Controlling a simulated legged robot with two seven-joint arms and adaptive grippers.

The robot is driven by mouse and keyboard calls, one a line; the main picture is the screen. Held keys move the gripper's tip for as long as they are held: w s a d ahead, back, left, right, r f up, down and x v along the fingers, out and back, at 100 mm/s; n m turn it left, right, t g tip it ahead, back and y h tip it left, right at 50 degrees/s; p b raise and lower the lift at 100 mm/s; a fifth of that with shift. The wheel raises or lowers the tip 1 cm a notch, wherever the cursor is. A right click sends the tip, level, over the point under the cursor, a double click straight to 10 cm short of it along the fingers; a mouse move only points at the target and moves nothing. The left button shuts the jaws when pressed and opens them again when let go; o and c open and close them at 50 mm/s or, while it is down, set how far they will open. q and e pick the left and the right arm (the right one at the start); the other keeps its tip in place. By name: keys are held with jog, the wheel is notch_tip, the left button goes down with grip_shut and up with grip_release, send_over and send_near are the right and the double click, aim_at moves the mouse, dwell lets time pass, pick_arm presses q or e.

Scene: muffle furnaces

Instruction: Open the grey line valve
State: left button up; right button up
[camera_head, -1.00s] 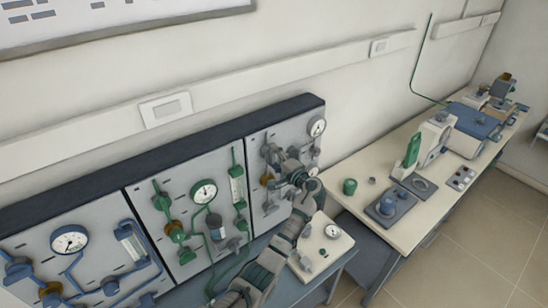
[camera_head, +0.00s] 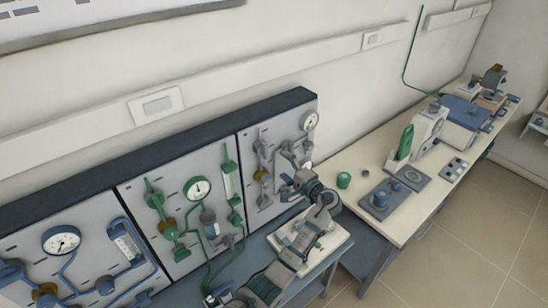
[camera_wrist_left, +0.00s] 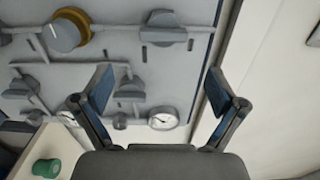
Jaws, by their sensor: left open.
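The grey line is the rightmost panel section (camera_head: 250,212), with grey pipes, grey handles and a round gauge (camera_head: 310,121) at its top right. In the wrist view, a round grey knob with a brass collar (camera_wrist_left: 66,33) is at upper left, and a grey bar handle (camera_wrist_left: 165,28) is at upper middle. I cannot tell which is the task's valve. My left gripper (camera_head: 288,187) is in front of the panel's lower right; its fingers (camera_wrist_left: 160,92) are spread, with nothing between them. The arm hides part of the panel's lower right edge. My right gripper is not in view.
Green (camera_head: 197,189) and blue (camera_head: 62,241) line sections lie to the left. A beige unit (camera_head: 337,240) stands under my left arm. The bench at right holds a green knob (camera_head: 344,180), a grey-blue device (camera_head: 381,199) and a blue box (camera_head: 466,118). Floor shows at lower right.

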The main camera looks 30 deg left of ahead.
pick_arm(q)
jog(key=v, duration=0.3)
jog(key=shift+a, duration=0.15)
dwell(0.4)
jog(key=shift+w, duration=0.1)
